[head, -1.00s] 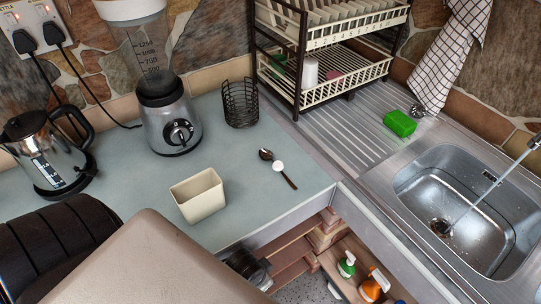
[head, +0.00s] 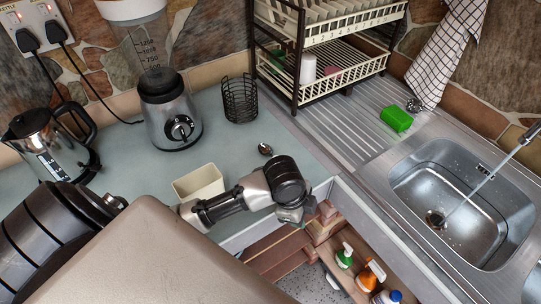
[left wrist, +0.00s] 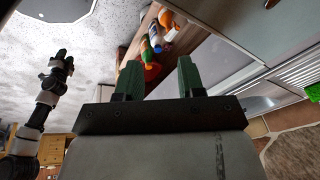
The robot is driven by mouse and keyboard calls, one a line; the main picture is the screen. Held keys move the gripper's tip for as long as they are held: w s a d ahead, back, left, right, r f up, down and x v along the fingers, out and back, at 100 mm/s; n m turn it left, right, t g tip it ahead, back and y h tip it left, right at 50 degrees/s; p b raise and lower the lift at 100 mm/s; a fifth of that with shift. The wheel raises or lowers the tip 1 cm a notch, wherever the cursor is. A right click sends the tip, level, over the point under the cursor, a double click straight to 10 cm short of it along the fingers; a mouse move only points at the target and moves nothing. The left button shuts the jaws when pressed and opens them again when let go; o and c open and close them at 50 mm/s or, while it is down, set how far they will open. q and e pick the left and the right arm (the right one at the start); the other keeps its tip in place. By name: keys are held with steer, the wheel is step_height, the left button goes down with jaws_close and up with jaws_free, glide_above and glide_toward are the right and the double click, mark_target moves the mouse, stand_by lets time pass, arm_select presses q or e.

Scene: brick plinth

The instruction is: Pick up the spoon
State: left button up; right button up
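The spoon (head: 265,149) lies on the counter, with only its dark bowl showing in the head view. My right gripper (left wrist: 62,57) is far off at the left over the pale floor, too small to read.
A cream square container (head: 198,181) stands beside my left arm. A black wire basket (head: 240,100) and a blender (head: 168,115) stand behind. The sink (head: 465,205) and green sponge (head: 397,118) are at the right. Bottles (head: 371,275) stand on a shelf below the counter.

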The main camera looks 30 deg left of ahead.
mark_target(264, 149)
arm_select(q)
steer(key=w+a+r+m, duration=0.1)
steer(key=w+a, duration=0.1)
steer(key=w+a+r+m+y, duration=0.1)
steer(key=w+a+r+m, duration=0.1)
steer(key=w, duration=0.1)
steer(key=w+a+r+m+g, duration=0.1)
steer(key=w+a, duration=0.1)
steer(key=shift+w+a+r+m+y, duration=0.3)
steer(key=shift+w+r+m, duration=0.05)
steer(key=shift+m, duration=0.05)
steer(key=w+a+r+m, duration=0.2)
steer(key=w+a+r, duration=0.25)
steer(key=a, duration=0.25)
steer(key=shift+g+y, duration=0.3)
steer(key=shift+g, duration=0.1)
steer(key=f, duration=0.3)
steer(key=f+p, duration=0.1)
steer(key=shift+s+d+f, duration=0.15)
steer(key=shift+s+d, duration=0.05)
steer(key=shift+s, duration=0.15)
steer(key=f, duration=0.1)
steer(key=f+p, duration=0.1)
steer(key=f, duration=0.1)
steer(key=f+p, duration=0.1)
steer(key=f, duration=0.1)
steer(key=shift+s+a, duration=0.15)
steer(key=shift+s, duration=0.1)
steer(key=shift+f, duration=0.25)
jaws_close()
